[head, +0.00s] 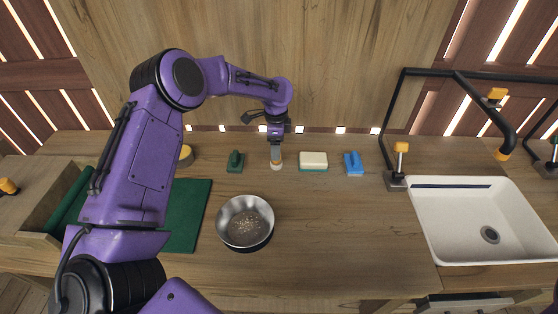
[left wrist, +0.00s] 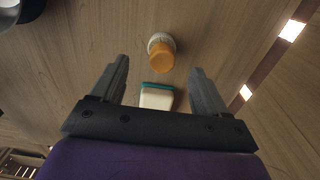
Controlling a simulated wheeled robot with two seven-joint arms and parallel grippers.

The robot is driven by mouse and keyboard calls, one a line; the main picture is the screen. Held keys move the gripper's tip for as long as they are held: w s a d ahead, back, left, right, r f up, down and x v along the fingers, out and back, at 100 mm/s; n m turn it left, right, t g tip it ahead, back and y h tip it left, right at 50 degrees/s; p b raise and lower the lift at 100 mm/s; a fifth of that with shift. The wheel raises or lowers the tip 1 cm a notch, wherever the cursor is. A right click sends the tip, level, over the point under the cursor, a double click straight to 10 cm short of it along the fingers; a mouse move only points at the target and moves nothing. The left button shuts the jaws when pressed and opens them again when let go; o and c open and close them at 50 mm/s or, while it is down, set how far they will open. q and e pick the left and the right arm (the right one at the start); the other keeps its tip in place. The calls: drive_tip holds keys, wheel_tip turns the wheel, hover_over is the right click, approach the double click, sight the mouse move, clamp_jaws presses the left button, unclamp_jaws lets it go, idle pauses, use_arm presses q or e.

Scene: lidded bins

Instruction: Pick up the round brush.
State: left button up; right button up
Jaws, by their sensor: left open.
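The round brush (head: 276,165) stands on the wooden counter near the back wall, between a green brush and a sponge. It has an orange top and a pale bristle ring. My left gripper (head: 276,146) points down right above it in the head view and hides part of it. In the left wrist view the round brush (left wrist: 161,54) shows ahead of and between the open fingers of my left gripper (left wrist: 158,68). Nothing is held, and I see no finger touching the brush. My right gripper is out of view.
A cream and teal sponge (head: 313,160) sits close on the right, with a blue brush (head: 353,163) beyond. The green brush (head: 235,161) is on the left. A metal bowl (head: 245,221) with crumbs stands in front. A white sink (head: 478,225) is at the right.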

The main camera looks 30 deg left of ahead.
use_arm(q)
wheel_tip(320, 180, down, 2)
drive_tip(key=shift+a+f, duration=0.1)
drive_tip(key=f, duration=0.1)
drive_tip(key=f+p, duration=0.1)
drive_tip(key=f, duration=0.1)
drive_tip(key=f+p, duration=0.1)
drive_tip(key=f, duration=0.1)
drive_tip(key=shift+w, duration=0.25)
drive_tip(key=c, duration=1.2)
drive_tip(key=shift+c, duration=0.2)
drive_tip(key=shift+r, duration=0.5)
drive_tip(key=s+d+r+b, duration=0.3)
drive_tip(key=s+d+r, duration=0.2)
drive_tip(key=s+r, duration=0.7)
drive_tip(key=shift+s+b, duration=0.35)
drive_tip(key=shift+s, duration=0.3)
drive_tip(key=shift+d, duration=0.1)
